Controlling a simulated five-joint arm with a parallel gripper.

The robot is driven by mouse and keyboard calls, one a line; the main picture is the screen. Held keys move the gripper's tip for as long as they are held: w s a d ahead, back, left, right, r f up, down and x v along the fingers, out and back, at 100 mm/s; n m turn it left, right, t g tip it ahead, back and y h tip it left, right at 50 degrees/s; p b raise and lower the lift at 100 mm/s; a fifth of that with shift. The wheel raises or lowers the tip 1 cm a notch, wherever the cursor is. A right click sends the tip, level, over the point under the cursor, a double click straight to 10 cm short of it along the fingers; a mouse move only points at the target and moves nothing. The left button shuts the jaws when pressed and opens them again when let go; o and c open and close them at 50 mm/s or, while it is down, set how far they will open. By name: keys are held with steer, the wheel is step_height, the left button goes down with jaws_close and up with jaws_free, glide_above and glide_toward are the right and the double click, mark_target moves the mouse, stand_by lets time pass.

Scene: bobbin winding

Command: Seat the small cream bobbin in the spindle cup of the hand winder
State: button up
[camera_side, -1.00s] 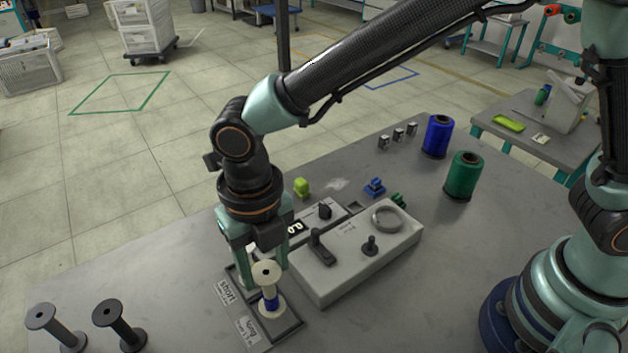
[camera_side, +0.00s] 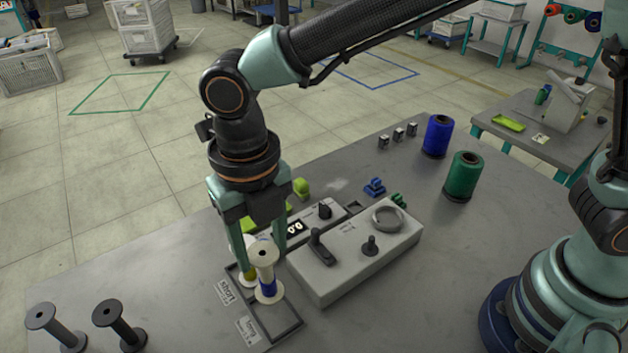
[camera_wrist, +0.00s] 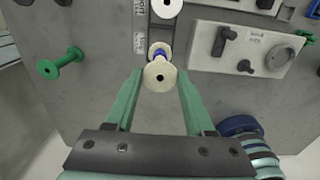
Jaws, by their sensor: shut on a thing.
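My gripper (camera_side: 262,258) is shut on a cream bobbin (camera_side: 264,254) with a band of blue thread near its lower end. It holds the bobbin roughly upright over the front of the grey tray (camera_side: 287,331). In the wrist view the bobbin's round flange (camera_wrist: 159,76) shows between the fingertips (camera_wrist: 160,74). A second cream bobbin with yellow thread (camera_side: 250,273) stands just behind it, partly hidden. The pale hand winder (camera_side: 345,270) lies to the right. It carries a round ringed cup (camera_side: 388,219), a dark knob (camera_side: 371,245) and a lever (camera_side: 320,246).
A counter box with a display (camera_side: 293,228) adjoins the winder. Blue (camera_side: 437,136) and green (camera_side: 463,177) thread spools stand at the back right. Small green and blue pieces (camera_side: 374,187) lie behind the winder.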

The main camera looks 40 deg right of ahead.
step_height(320, 180, up, 10)
steer(key=w+d+m, duration=0.3)
steer(key=w+d, duration=0.1)
steer(key=d, duration=0.8)
steer(key=s+d+m, duration=0.3)
steer(key=d, duration=1.2)
step_height(320, 180, down, 10)
steer(key=shift+w, duration=0.2)
steer(key=shift+f, duration=1)
